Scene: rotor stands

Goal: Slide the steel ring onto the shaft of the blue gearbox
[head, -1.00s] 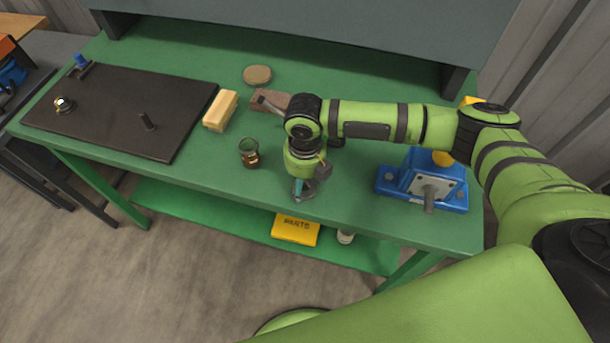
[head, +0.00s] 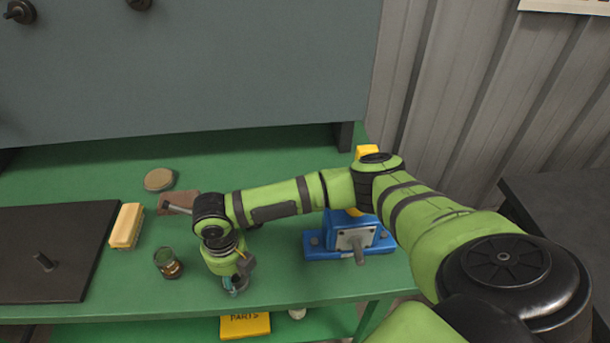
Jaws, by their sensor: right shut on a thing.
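The blue gearbox (head: 321,241) sits at the right end of the green bench. Its grey shaft (head: 359,256) points towards me from a light front plate, with its end free. My right arm passes over the back of the gearbox and hides part of it. My right gripper (head: 235,286) points down near the bench's front edge, left of the gearbox and apart from it. It is shut on a small grey piece that looks like the steel ring (head: 239,290), mostly hidden by the fingers. My left gripper is out of view.
A black board (head: 45,290) with a peg lies farther left. A round tan disc (head: 159,180) lies behind. The bench between gripper and gearbox looks clear.

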